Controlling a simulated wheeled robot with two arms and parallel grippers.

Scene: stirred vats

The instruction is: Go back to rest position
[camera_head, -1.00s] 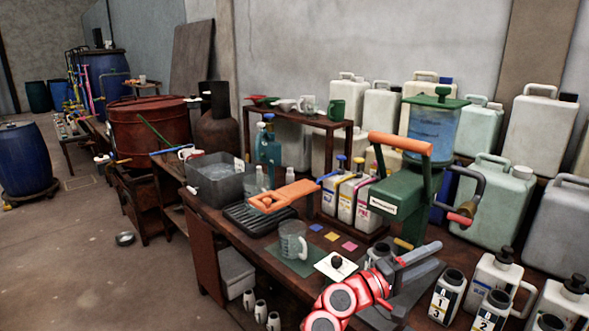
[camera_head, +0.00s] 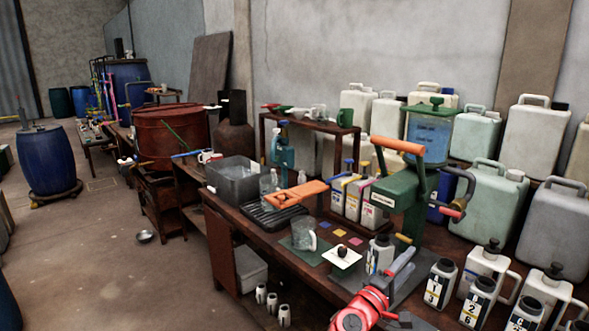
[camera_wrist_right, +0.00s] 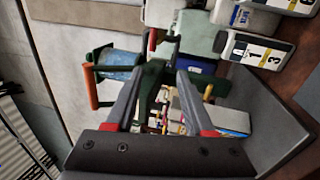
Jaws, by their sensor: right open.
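My right gripper (camera_head: 405,262) is over the front of the workbench (camera_head: 262,235), its red arm coming in from the bottom. In the right wrist view the two grey fingers (camera_wrist_right: 158,80) stand apart with nothing between them. Beyond them is the green hand-crank press (camera_head: 400,195) with an orange handle, which also shows in the wrist view (camera_wrist_right: 152,76). A white black-capped bottle (camera_head: 380,254) stands just left of the gripper. My left gripper is not in view.
Numbered bottles (camera_head: 438,284) stand right of the gripper. A glass mug (camera_head: 304,236) sits on a green mat to the left, near a grey basin (camera_head: 232,182). White jugs (camera_head: 530,138) line the wall. The floor (camera_head: 105,250) at left is mostly clear.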

